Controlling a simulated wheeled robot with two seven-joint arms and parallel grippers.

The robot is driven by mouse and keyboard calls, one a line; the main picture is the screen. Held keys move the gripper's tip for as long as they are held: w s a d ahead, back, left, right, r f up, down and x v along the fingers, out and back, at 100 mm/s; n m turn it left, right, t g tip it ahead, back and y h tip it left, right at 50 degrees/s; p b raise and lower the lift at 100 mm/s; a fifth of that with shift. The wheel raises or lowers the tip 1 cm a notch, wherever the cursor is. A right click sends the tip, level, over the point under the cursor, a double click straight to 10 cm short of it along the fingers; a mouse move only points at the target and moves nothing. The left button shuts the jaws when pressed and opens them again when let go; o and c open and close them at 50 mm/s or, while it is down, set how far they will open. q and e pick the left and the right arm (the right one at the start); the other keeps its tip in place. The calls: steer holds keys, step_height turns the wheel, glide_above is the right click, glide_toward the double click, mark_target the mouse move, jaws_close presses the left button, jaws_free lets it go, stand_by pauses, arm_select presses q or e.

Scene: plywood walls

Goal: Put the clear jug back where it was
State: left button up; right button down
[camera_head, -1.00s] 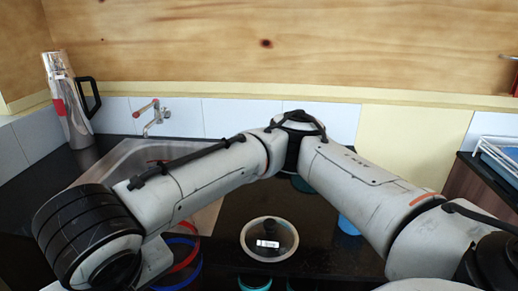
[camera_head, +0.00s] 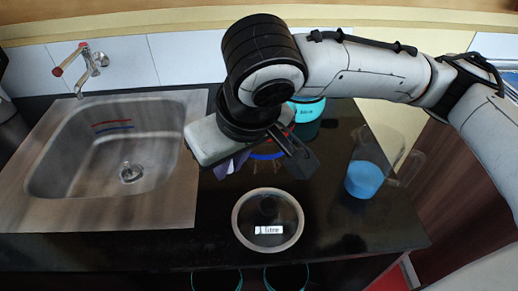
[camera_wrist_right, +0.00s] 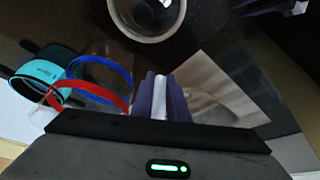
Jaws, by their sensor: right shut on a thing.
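A clear jug with a blue and a red band (camera_wrist_right: 98,75) shows in the right wrist view beside my right gripper's purple fingers (camera_wrist_right: 162,100). The fingers are closed together. In the head view the jug's bands (camera_head: 268,156) show behind my right gripper (camera_head: 236,164), which is shut on the jug above the far part of the counter. The wrist and hand hide most of the jug, so I cannot tell whether its base touches the counter. A purple piece like my left gripper's fingers (camera_wrist_right: 268,5) is cut off at the upper right of the wrist view.
A metal sink (camera_head: 60,205) with a tap (camera_head: 88,62) is at the left. A teal-banded container (camera_head: 310,108) is behind, and a clear vessel with blue contents (camera_head: 364,180) stands right.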

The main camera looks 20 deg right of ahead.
steer(key=w+d+n+y+b, duration=0.1)
steer(key=d+n, duration=0.1)
steer(key=n, duration=0.1)
steer(key=w+d+r+n+g+y, duration=0.1)
steer(key=w+d+n, duration=0.1)
steer(key=n, duration=0.1)
steer(key=w+d+r+n+g+b, duration=0.1)
steer(key=n, duration=0.2)
steer(key=shift+w+d+y+b, duration=0.35)
steer(key=shift+w+d+y, duration=0.05)
steer(key=shift+d+f, duration=0.15)
step_height(320, 180, down, 10)
steer(key=shift+r+b, duration=0.25)
steer(key=shift+b, duration=0.15)
steer(key=c, duration=1.7)
jaws_free()
steer(key=shift+f, duration=0.1)
steer(key=v, duration=0.8)
steer(key=p+v, duration=0.1)
steer(key=v, duration=0.3)
steer(key=shift+w, duration=0.2)
